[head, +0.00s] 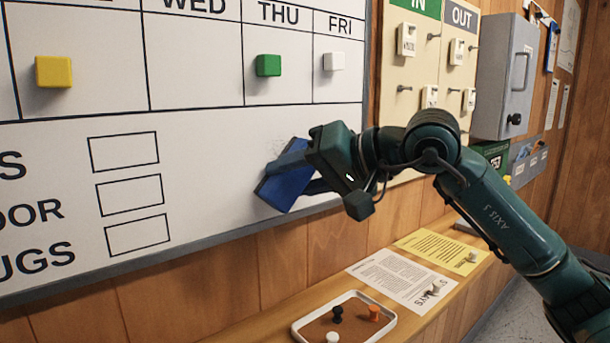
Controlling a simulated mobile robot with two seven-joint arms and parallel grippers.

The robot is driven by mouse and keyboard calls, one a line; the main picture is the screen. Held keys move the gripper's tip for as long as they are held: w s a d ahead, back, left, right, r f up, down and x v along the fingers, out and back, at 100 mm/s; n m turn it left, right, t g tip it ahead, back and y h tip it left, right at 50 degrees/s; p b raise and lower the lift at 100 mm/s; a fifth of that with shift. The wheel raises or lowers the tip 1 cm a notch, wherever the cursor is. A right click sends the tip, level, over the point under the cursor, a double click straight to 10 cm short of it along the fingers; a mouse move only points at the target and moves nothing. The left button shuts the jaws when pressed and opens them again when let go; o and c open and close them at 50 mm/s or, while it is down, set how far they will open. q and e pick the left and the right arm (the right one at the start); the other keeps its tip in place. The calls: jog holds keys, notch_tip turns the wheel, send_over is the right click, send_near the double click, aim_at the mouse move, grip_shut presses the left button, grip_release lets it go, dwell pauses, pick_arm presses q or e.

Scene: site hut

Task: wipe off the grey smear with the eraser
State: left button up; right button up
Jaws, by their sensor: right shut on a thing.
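The blue eraser (284,190) is in my right gripper (305,172), tilted, at the lower right part of the whiteboard (215,180). The gripper is shut on it. The eraser is at or very near the board face; I cannot tell whether it touches. A faint grey smear (274,148) shows on the board just above and left of the eraser, below the THU column. Part of the smear may be hidden behind the eraser and gripper. My left gripper is not in view.
Yellow (54,72), green (268,65) and white (334,61) magnets sit higher on the board. Below, a ledge holds a tray (298,327) of pegs and two paper sheets. An IN/OUT key board (398,75) and a grey box (500,80) are on the right.

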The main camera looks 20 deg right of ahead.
jog(key=shift+s+a, duration=0.2)
jog(key=shift+a, duration=0.35)
jog(key=shift+s+a, duration=0.15)
jog(key=shift+a, duration=0.4)
jog(key=shift+r+p, duration=0.4)
jog(key=shift+r, duration=0.35)
jog(key=shift+w+d+f, duration=0.1)
jog(key=shift+w+d, duration=0.2)
jog(key=shift+d, duration=0.6)
jog(key=shift+w+d, duration=2.1)
jog(key=shift+d, duration=3.75)
jog(key=shift+s+a+b, duration=0.15)
jog(key=shift+s+a, duration=0.65)
jog(key=shift+a, duration=1.45)
jog(key=shift+s+a+b, duration=0.1)
jog(key=shift+s+a, duration=0.7)
jog(key=shift+a, duration=1.45)
jog(key=shift+s+a+b, duration=0.15)
jog(key=shift+s+a, duration=0.65)
jog(key=shift+a, duration=1.45)
